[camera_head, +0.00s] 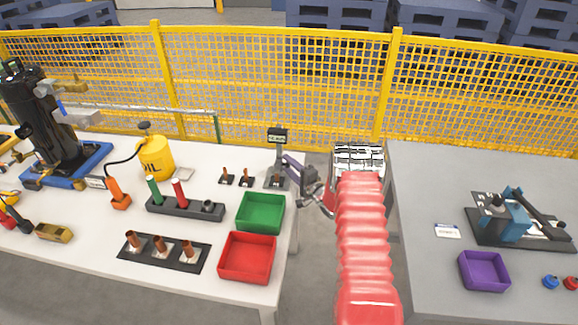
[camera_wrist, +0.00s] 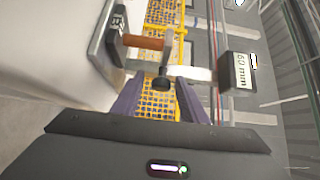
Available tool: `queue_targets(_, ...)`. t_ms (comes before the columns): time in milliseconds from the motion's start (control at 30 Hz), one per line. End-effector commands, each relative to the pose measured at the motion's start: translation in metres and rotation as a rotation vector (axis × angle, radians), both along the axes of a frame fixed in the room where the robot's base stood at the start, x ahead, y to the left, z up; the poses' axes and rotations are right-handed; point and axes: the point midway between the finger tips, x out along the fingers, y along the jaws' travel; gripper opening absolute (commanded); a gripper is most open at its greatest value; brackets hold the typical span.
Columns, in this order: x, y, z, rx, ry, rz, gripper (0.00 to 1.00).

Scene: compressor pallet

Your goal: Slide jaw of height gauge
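The height gauge (camera_head: 278,158) stands at the back right corner of the white table, with a dark display on top. In the wrist view it lies sideways: its base is at left and the display (camera_wrist: 238,72), seeming to read 60 mm, is at right. Its sliding jaw (camera_wrist: 167,48) with a black knob (camera_wrist: 163,81) is near an orange-brown cylinder (camera_wrist: 143,42) on the base. My gripper (camera_wrist: 160,88) is open, its purple fingers apart with the knob appearing between their tips. Contact cannot be told. In the head view my gripper (camera_head: 292,166) is just right of the gauge.
Green (camera_head: 261,213) and red (camera_head: 247,258) trays sit at the table's right edge. Small parts (camera_head: 246,178) stand left of the gauge. A yellow mesh fence (camera_head: 280,70) runs behind. A grey table (camera_head: 425,270) stands right, with a gap between the tables.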

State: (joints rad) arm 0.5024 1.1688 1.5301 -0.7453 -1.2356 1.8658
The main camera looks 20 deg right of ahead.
Motion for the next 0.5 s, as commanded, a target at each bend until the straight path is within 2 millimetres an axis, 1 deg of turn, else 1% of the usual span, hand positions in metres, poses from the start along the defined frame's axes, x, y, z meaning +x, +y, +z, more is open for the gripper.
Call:
queue_targets(100, 0.0048, 0.0013, 0.0004, 0.0, -0.001, 0.0, 0.39)
queue_targets(367, 0.005, 0.0013, 0.0002, 0.0, 0.0, 0.0, 0.39)
queue_targets(500, 0.0049, 0.0013, 0.0002, 0.0, 0.0, 0.0, 0.29)
